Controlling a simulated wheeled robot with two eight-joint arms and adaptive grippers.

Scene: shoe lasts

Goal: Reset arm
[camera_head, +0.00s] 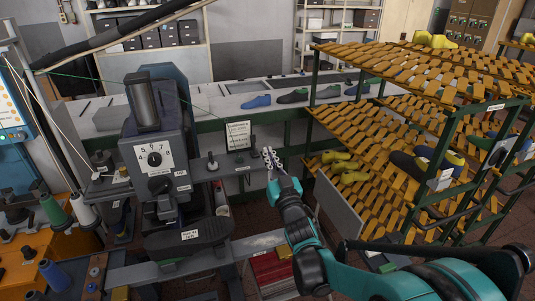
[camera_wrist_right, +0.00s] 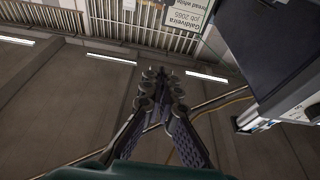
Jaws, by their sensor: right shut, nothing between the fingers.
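My right gripper (camera_head: 270,159) is raised in the middle of the head view, at the end of the teal arm. Its fingers point up and away. In the right wrist view the gripper (camera_wrist_right: 160,78) is shut, with its fingertips together and nothing between them. It is beside a small card sign (camera_head: 238,136) on the machine's side shelf, with no clear contact. My left gripper is not in either view.
A grey machine (camera_head: 160,130) with a numbered dial stands left of my right arm. A rack (camera_head: 440,150) with slatted orange shelves holds yellow and blue shoe lasts at right. Blue and green lasts (camera_head: 257,102) lie on a grey bench behind. A red box (camera_head: 270,268) sits low in front.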

